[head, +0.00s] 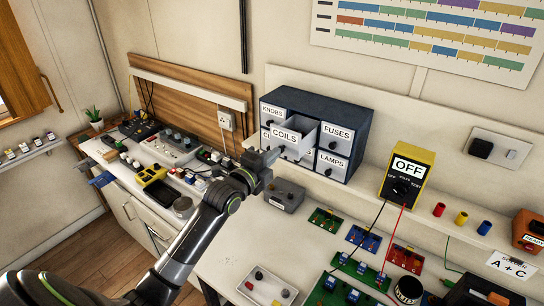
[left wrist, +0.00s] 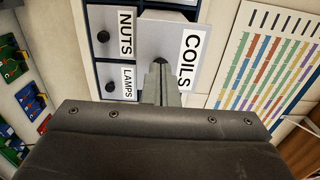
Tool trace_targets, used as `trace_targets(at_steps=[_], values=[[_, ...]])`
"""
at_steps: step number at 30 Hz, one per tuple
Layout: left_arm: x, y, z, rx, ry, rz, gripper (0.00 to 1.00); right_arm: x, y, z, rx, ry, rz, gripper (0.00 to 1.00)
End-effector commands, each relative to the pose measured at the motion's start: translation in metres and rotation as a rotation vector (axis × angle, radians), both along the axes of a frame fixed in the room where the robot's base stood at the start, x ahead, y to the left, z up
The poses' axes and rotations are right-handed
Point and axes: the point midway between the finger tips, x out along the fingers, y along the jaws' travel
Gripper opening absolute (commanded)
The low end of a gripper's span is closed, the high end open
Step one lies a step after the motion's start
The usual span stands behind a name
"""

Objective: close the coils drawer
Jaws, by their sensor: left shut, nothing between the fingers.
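The coils drawer (head: 284,135) stands pulled out from a dark blue cabinet (head: 318,101), its white front labelled COILS and its grey interior showing. It also shows in the left wrist view as a large white front (left wrist: 170,40), nearer than the drawers beside it. My left gripper (head: 270,157) is shut and empty, just in front of the drawer's lower left. In the left wrist view its fingertips (left wrist: 160,70) overlap the drawer front near its dark knob, which they partly hide. I cannot tell whether they touch. My right gripper is not in view.
The fuses drawer (head: 336,137) and lamps drawer (head: 331,164) sit flush beside it. A grey box (head: 285,195) stands on the bench below. A yellow meter (head: 407,175) and circuit boards lie right. A wooden panel (head: 188,92) is behind left.

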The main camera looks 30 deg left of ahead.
Motion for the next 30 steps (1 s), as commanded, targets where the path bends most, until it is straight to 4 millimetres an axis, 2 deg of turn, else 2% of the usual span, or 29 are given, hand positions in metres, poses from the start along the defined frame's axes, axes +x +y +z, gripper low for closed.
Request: trace_targets(at_steps=[5,18,24,30], values=[[0.02,-0.003,-0.005,-0.001,-0.004,-0.001,0.0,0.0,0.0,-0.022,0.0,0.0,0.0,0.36],[0.089,-0.013,-0.005,0.0,-0.001,-0.001,0.0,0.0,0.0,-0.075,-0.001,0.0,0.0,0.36],[0.103,-0.015,-0.001,0.0,0.0,-0.001,0.0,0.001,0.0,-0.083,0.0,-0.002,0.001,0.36],[0.105,-0.015,0.002,0.001,-0.003,-0.001,0.0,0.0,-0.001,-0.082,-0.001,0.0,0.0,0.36]])
